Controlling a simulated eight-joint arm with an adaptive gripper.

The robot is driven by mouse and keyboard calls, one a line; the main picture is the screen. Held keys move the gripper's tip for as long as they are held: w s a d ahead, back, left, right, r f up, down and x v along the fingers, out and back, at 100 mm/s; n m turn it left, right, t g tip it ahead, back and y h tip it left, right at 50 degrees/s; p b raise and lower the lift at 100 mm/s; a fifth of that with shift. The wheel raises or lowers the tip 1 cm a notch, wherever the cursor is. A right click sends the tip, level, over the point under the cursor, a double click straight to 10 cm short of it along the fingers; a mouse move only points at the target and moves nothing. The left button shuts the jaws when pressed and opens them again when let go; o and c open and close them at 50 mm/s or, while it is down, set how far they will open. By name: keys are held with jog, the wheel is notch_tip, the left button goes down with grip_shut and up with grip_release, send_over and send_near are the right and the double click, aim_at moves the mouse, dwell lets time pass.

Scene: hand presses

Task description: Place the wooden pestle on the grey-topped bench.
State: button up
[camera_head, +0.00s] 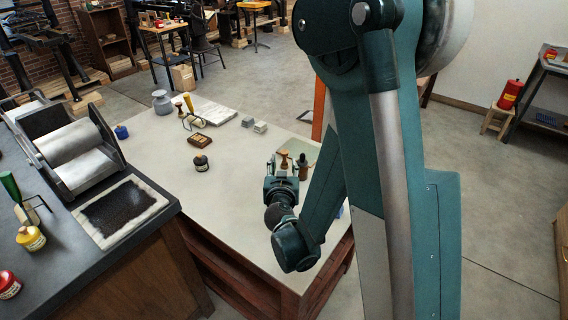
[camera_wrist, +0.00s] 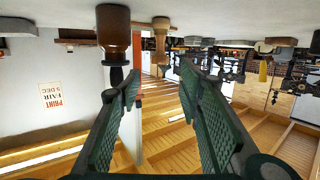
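A light-brown turned wooden piece, which looks like the wooden pestle (camera_head: 284,159), stands on the pale table, just beyond my gripper (camera_head: 283,180). It also shows in the upside-down wrist view (camera_wrist: 160,42), beyond the gap between my fingers. My gripper's two green ribbed fingers (camera_wrist: 160,75) are apart with nothing between them. The dark grey-topped bench (camera_head: 150,232) is at the left.
The bench carries a roller press (camera_head: 75,150), an inky slab (camera_head: 122,210) and ink jars (camera_head: 31,238). The pale table (camera_head: 235,215) holds a small dark pot (camera_head: 201,163), a brown block (camera_head: 200,141) and a grey jar (camera_head: 161,101). Its front left area is bare.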

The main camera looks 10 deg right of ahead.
jog(key=shift+v, duration=0.8)
jog(key=shift+d+r, duration=0.1)
jog(key=s+d+r+g, duration=0.5)
jog(key=s+d+r, duration=0.3)
jog(key=s+d, duration=0.3)
jog(key=s+a+r+n+g+y, duration=0.1)
jog(key=s, duration=1)
jog(key=s+a+r+n+g+y, duration=0.1)
jog(key=s+r+g+y, duration=0.1)
jog(key=s, duration=1)
jog(key=shift+s+a, duration=0.25)
